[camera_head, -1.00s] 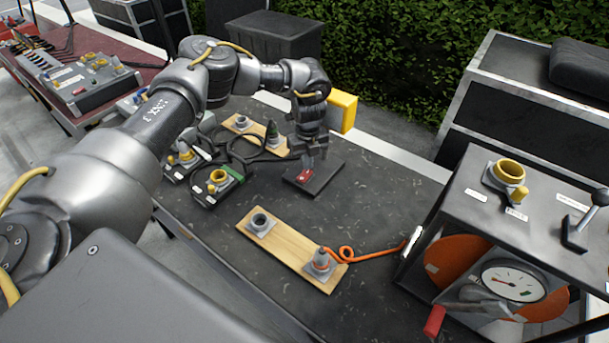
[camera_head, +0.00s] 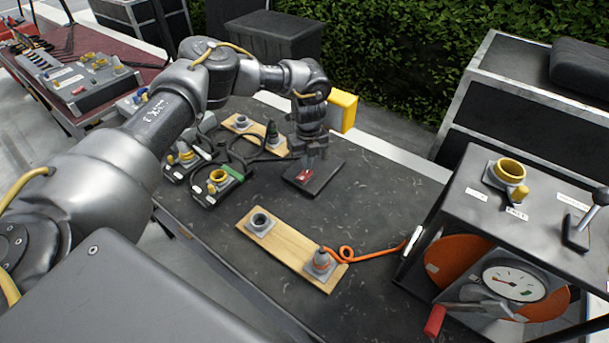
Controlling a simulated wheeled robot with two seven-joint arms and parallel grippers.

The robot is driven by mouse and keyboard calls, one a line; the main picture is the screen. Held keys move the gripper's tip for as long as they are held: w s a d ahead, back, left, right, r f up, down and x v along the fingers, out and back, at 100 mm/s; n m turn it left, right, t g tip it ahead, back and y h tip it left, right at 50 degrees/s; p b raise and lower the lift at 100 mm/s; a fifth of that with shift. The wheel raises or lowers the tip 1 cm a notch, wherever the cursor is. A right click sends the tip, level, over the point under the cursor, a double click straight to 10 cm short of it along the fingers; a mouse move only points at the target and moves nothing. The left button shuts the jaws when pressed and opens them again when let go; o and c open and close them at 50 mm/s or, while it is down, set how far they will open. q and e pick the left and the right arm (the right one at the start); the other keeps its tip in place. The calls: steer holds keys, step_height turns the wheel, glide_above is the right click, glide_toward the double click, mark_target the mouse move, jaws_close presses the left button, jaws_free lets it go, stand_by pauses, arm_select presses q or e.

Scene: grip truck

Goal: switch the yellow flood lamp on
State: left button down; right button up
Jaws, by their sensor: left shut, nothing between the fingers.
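The yellow flood lamp (camera_head: 344,110) stands at the back of the dark table, partly hidden behind my left arm's wrist. In front of it is a dark flat base (camera_head: 322,178) with a small red switch (camera_head: 304,175) on its top. My left gripper (camera_head: 308,168) points down over this base, shut and empty, with its fingertips at or just above the red switch. I cannot tell whether they touch it. Which way the switch is tipped is too small to tell. My right gripper is not in view.
A wooden board with sockets and an orange cable (camera_head: 290,248) lies front centre. Another board (camera_head: 262,134) and black connector boxes (camera_head: 216,184) lie left of the gripper. A machine with a gauge (camera_head: 514,282) stands at right. Table between is clear.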

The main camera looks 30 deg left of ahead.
arm_select(q)
steer(key=shift+f+b, duration=0.45)
steer(key=shift+f, duration=0.35)
steer(key=shift+r, duration=0.1)
step_height(320, 180, up, 7)
steer(key=p, duration=0.5)
steer(key=shift+p, duration=0.35)
stand_by(0.6)
